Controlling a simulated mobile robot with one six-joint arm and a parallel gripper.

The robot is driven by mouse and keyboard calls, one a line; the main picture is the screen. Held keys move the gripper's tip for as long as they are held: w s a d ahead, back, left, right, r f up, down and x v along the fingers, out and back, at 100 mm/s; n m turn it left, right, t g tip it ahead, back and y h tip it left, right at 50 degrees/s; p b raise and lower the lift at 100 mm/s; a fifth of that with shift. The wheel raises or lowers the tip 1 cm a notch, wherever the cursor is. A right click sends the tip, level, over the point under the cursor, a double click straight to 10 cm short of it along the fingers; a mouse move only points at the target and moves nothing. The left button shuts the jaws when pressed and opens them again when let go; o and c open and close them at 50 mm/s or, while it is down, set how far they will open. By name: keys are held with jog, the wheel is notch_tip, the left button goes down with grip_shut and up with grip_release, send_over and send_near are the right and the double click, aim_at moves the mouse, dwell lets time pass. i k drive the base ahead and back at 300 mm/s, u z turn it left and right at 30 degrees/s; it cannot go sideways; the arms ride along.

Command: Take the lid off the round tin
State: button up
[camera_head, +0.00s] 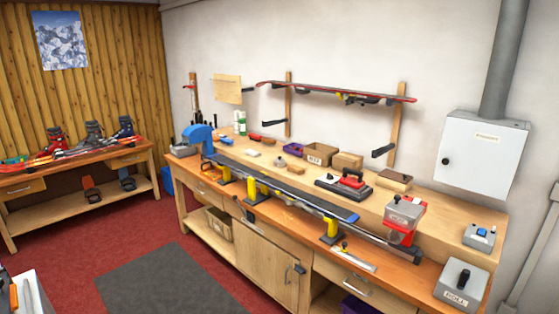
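I cannot pick out the round tin or its lid with certainty. A small, low, dark and grey piece (280,162) sits on the bench top left of the cardboard box, but it is too small to tell whether it is round or has a lid. The long wooden workbench (440,205) runs from the middle to the right. My gripper is not in view.
A ski (290,185) lies along the bench on yellow vises. A cardboard box (319,154), a red-handled tool (351,181) and a grey box on a red stand (404,208) crowd the top. Carpeted floor with a grey mat (170,282) lies clear in front.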

aim_at(280, 160)
jog(key=u, duration=0.55)
jog(key=i, duration=1.1)
jog(key=u, duration=0.9)
jog(key=i, duration=3.15)
jog(key=z, duration=0.85)
jog(key=i, duration=0.65)
jog(key=z, duration=0.75)
jog(key=i, duration=0.6)
jog(key=z, duration=0.15)
